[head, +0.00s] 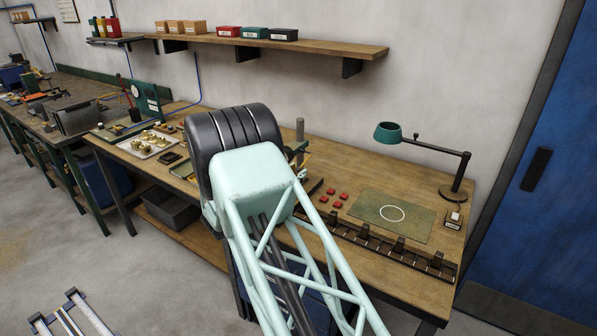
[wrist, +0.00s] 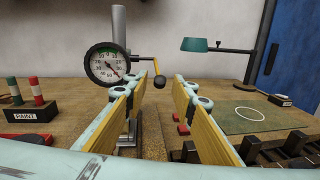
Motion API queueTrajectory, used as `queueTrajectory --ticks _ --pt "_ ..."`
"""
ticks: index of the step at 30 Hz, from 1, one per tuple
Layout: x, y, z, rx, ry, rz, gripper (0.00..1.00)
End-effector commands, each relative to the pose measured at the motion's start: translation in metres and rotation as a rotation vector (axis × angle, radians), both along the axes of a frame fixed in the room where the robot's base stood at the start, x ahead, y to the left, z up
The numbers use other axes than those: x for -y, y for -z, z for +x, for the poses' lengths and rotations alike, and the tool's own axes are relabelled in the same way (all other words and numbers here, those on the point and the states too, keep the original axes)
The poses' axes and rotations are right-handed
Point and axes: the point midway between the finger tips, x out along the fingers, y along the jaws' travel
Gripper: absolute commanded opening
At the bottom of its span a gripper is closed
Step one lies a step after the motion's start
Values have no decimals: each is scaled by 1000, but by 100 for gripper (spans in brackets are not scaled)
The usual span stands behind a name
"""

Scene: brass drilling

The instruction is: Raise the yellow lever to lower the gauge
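The round gauge (wrist: 107,64) with its white dial hangs on a grey column (wrist: 119,28) in the wrist view. Its needle points to the lower right. My gripper (wrist: 163,92) is open, with yellow pads on both fingers. The knob appears between the fingertips in the picture; I cannot tell how far beyond them it is. In the head view my arm hides the gauge and lever; the column top (head: 299,129) shows.
A green mat with a white circle (head: 398,228) and a teal lamp (head: 388,132) are at the right. Red blocks (head: 335,198) lie near the mat, behind a dark slotted rack (head: 382,246). Paint markers (wrist: 27,102) stand left of my gripper.

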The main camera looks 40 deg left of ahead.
Motion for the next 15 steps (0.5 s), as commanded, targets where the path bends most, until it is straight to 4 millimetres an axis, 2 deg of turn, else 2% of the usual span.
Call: queueTrajectory --ticks 6,15 --pt "-1 0 17 1 -1 1 24" --pt "0 0 22 0 -1 0 24"
